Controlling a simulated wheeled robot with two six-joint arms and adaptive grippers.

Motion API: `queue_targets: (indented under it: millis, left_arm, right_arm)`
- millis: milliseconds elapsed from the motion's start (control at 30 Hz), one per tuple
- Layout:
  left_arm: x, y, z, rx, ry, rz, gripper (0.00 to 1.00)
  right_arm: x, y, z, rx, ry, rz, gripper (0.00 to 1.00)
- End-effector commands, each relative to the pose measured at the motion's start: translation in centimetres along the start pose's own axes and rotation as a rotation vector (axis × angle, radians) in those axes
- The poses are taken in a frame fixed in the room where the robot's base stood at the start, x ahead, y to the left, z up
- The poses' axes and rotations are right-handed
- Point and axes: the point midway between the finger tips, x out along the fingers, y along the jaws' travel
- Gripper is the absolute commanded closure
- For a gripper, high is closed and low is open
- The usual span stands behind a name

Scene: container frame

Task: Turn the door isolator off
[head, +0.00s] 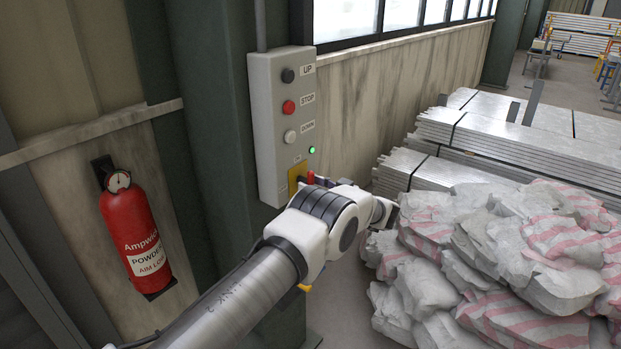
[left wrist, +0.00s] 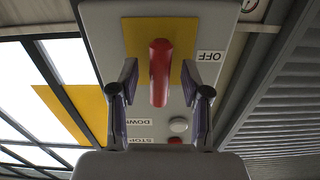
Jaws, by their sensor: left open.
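The grey control box (head: 264,130) is mounted on a dark green column. Near its bottom is the isolator's yellow plate (head: 295,178) with a red handle (head: 310,177), mostly hidden by my left wrist. In the left wrist view the red handle (left wrist: 159,75) stands in front of the yellow plate (left wrist: 185,78). An upside-down OFF label (left wrist: 209,56) is to the right of the plate. My left gripper (left wrist: 159,80) is open, one finger on each side of the handle, with gaps to both. It also shows in the head view (head: 318,181). My right gripper is not in view.
Above the isolator are a black UP button (head: 288,76), a red STOP button (head: 289,107), a pale DOWN button (head: 290,136) and a lit green lamp (head: 312,150). A fire extinguisher (head: 138,235) hangs at left. Piled sacks (head: 500,260) and stacked metal planks (head: 500,135) fill the right.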

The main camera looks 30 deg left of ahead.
Motion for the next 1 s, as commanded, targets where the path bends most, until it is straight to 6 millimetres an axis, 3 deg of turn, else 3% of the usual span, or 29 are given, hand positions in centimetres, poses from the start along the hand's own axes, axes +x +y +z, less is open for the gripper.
queue_targets:
  millis: [300, 433, 1000]
  left_arm:
    - [0.8, 0.0, 0.1, 0.001, 0.001, 0.002, 0.53]
    - [0.8, 0.0, 0.1, 0.0, 0.001, 0.002, 0.99]
    - [0.8, 0.1, 0.2, 0.081, 0.002, 0.002, 1.0]
  right_arm:
    - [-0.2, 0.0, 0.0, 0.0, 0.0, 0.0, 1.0]
    - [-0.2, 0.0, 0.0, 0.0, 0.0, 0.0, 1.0]
    - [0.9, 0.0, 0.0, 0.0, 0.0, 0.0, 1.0]
